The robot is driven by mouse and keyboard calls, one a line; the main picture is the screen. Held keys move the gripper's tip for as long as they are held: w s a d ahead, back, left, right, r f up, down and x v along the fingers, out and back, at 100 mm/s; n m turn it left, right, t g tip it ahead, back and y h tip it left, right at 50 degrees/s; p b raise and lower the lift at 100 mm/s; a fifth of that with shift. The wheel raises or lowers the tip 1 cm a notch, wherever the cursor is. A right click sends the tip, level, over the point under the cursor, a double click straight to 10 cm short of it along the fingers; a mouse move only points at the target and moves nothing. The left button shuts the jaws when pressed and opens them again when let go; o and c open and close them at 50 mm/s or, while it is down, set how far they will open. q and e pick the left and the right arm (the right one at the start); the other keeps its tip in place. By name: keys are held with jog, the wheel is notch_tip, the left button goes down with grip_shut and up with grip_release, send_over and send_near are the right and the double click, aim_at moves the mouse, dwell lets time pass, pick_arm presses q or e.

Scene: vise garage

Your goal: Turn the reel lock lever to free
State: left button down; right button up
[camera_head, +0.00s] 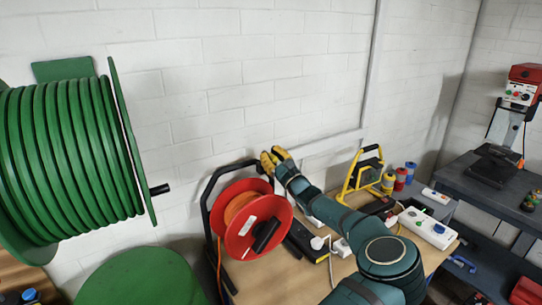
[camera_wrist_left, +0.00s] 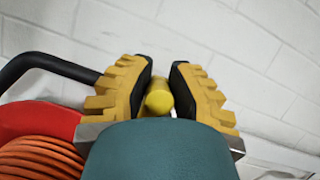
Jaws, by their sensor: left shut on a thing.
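The cable reel (camera_head: 270,205) has red flanges, orange cable and a black tube frame (camera_head: 207,190). It stands on the wooden bench below and left of my left gripper (camera_head: 275,158). In the left wrist view its red flange and orange cable (camera_wrist_left: 38,155) show at the lower left. My left gripper (camera_wrist_left: 163,78) has yellow ribbed fingers with black pads, shut on a yellow rounded knob (camera_wrist_left: 159,101), which looks like the end of the reel lock lever. The rest of the lever is hidden by the gripper and wrist. My right gripper is in neither view.
A large green hose reel (camera_head: 75,150) fills the left side. On the bench right of my arm are a yellow-framed work light (camera_head: 364,172), a white power strip (camera_head: 428,227) and several small cans. A white block wall (camera_head: 260,70) rises close behind.

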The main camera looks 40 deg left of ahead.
pick_arm(q)
jog(key=shift+n, duration=0.3)
jog(key=s+f+n+g+b, duration=0.1)
jog(key=n+g, duration=0.1)
jog(key=n, duration=0.2)
jog(key=s+a+f+n+g+h+b, duration=0.1)
jog(key=s+n+b, duration=0.1)
jog(key=n, duration=0.3)
jog(key=s+f+n+g+h+b, duration=0.1)
jog(key=n+g+b, duration=0.1)
jog(key=n, duration=0.2)
jog(key=shift+s+a+n+g, duration=0.15)
jog(key=shift+s+n+g, duration=0.05)
jog(key=shift+n+g, duration=0.1)
jog(key=shift+s+a+f+n+h+b, duration=0.1)
jog(key=shift+f+n+h+b, duration=0.15)
jog(key=shift+n+b, duration=0.2)
jog(key=shift+s+d+f+n+h+b, duration=0.1)
jog(key=shift+n+h+b, duration=0.25)
jog(key=shift+n, duration=0.15)
jog(key=shift+s+a+f+n+h+b, duration=0.1)
jog(key=shift+f+n+h+b, duration=0.1)
jog(key=shift+n+b, duration=0.25)
jog(key=c, duration=0.9)
grip_release()
jog(key=shift+o, duration=0.2)
jog(key=shift+r, duration=0.1)
